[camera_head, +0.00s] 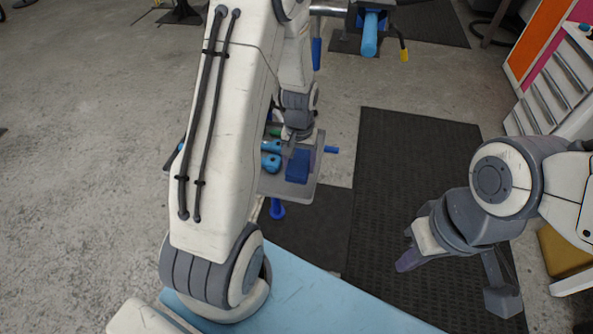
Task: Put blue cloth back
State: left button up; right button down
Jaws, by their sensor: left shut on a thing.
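The dark blue cloth (298,167) is at a small grey tray (297,190) near the middle of the picture. My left gripper (295,150) points down over this tray and is shut on the cloth. I cannot tell whether the cloth touches the tray. My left arm hides the tray's left part and some of what is there. My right gripper (454,282) is at the lower right, above the floor mat, with its fingers wide apart and nothing between them.
Light blue tool-like items (270,162) lie on the tray left of the cloth. A dark mat (415,190) covers the floor to the right. A drawer cabinet (556,88) stands at the upper right. A work stand with a blue handle (370,34) is at the top. A light blue surface (320,300) is in front.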

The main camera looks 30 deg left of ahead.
aim_at(296, 171)
pick_arm(q)
jog(key=shift+a+f, duration=0.2)
jog(key=shift+a, duration=0.2)
jog(key=shift+f, duration=0.3)
notch_tip(296, 171, down, 4)
jog(key=shift+r, duration=0.2)
jog(key=shift+f, duration=0.2)
jog(key=o, duration=1.1)
jog(key=shift+r, duration=0.1)
jog(key=shift+o, duration=0.2)
jog(key=shift+r, duration=0.1)
